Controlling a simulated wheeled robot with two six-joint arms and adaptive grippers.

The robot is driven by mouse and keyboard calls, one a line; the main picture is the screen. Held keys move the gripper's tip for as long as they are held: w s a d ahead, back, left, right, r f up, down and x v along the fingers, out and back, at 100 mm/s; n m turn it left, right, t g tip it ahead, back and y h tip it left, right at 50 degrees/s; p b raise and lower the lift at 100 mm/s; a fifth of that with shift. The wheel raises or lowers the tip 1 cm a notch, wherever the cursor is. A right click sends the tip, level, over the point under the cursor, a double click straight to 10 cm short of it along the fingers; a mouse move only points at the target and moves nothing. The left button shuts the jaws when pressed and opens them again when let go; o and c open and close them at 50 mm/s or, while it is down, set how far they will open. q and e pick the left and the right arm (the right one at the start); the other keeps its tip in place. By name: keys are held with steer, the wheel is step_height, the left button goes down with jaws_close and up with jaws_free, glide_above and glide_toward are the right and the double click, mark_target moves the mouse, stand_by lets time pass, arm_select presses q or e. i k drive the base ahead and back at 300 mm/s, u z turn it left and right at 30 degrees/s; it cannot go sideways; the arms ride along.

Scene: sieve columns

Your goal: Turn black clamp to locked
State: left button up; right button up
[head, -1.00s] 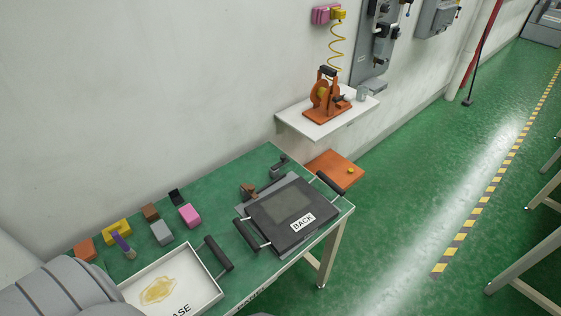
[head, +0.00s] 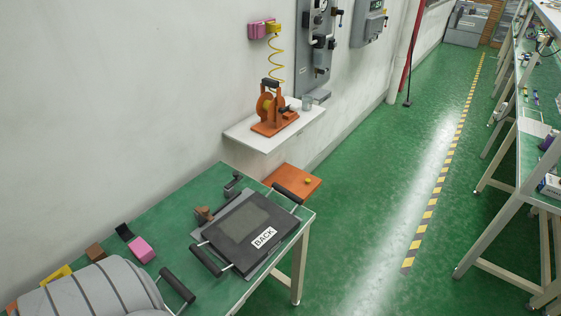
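A small dark grey to black clamp (head: 233,184) stands at the back edge of the green table, just behind the dark framed plate marked BACK (head: 247,229). A similar brown clamp (head: 203,214) stands at the plate's left corner. The plate has black bar handles on two opposite sides and lies flat on a grey base. The clamps are too small to tell whether they are locked.
A pink block (head: 140,250), a black piece (head: 124,232) and a yellow piece (head: 55,275) lie on the table's left. A white wall shelf (head: 264,142) holds an orange device (head: 268,112). An orange board (head: 292,181) sits beyond the table. Green floor is open to the right.

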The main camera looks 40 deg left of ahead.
mark_target(236, 173)
steer(key=z, duration=0.1)
steer(key=i, duration=1.8)
steer(key=u, duration=0.65)
